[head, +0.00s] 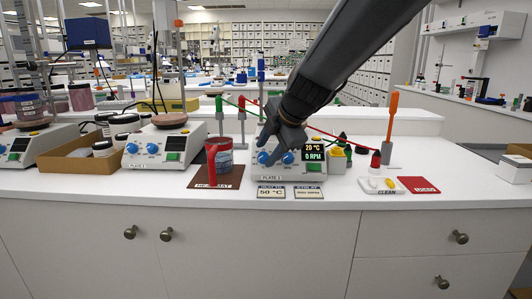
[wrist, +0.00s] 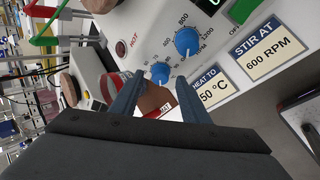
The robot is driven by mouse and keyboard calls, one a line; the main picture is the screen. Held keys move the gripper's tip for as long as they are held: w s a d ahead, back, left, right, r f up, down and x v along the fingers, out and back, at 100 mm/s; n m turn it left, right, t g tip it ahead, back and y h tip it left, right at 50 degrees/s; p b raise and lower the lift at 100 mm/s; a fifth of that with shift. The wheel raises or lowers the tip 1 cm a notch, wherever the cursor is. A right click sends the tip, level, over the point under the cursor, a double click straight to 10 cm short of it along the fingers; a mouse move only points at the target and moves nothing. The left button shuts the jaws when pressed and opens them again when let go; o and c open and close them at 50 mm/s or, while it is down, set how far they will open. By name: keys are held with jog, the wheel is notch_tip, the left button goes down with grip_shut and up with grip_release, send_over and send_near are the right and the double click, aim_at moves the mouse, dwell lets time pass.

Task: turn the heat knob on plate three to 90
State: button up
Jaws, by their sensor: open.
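Plate three (head: 285,172) is a white hot plate at the bench front, its display reading 20 °C and 0 RPM. The heat knob (wrist: 159,73) is blue with a white pointer mark and sits at the tips of my gripper (wrist: 160,82). The fingers are open, one on each side of it; I cannot tell if they touch it. The blue stir knob (wrist: 187,41) is beside it, clear of the fingers. In the head view my gripper (head: 272,150) is in front of the plate's panel and partly hides the knobs.
A card (head: 271,192) reads heat to 50 °C and another (head: 308,192) reads stir at 600 RPM. A red-handled mug-like jar (head: 219,158) stands on a brown mat to the left. Red, green and yellow items stand close on the right.

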jog(key=shift+x, duration=0.75)
jog(key=c, duration=1.1)
jog(key=shift+o, duration=0.2)
